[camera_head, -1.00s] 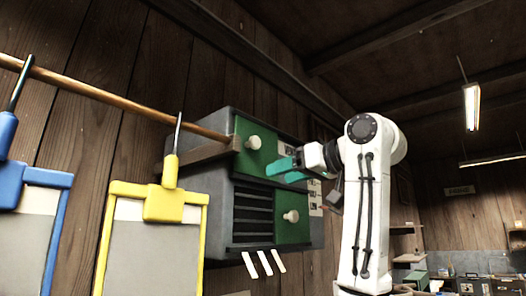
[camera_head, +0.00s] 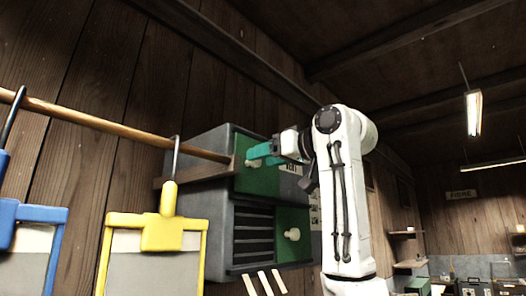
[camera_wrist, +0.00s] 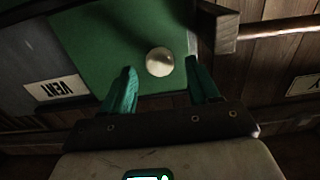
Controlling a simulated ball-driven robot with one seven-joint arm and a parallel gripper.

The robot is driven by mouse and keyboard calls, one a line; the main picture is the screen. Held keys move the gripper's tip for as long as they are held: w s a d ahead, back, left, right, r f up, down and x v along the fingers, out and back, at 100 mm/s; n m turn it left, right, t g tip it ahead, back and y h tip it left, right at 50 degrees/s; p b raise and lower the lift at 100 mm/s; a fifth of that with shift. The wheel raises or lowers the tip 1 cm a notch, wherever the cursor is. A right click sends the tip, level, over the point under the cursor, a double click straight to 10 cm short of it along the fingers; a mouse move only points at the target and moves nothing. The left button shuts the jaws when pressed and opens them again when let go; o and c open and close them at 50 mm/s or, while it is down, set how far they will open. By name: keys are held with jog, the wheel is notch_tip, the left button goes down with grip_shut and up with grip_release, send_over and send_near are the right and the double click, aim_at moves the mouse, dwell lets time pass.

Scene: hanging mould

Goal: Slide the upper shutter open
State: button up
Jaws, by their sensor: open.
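The upper shutter (camera_head: 262,180) is a green panel on the front of a grey wall box (camera_head: 200,151). It carries a pale round knob (camera_wrist: 159,62), partly hidden by my fingers in the head view. My gripper (camera_head: 255,157) has teal fingers and is at the upper shutter.
A wooden rod (camera_head: 110,130) ends at the box's wooden bracket (camera_head: 190,172). A yellow-framed panel (camera_head: 155,219) and a blue-framed one (camera_head: 38,213) hang from it. Pale strips (camera_head: 264,282) hang under the box. A VENT label (camera_wrist: 56,88) shows beside the shutter.

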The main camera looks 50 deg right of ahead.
jog(key=shift+w, duration=0.65)
jog(key=shift+c, duration=0.3)
grip_shut()
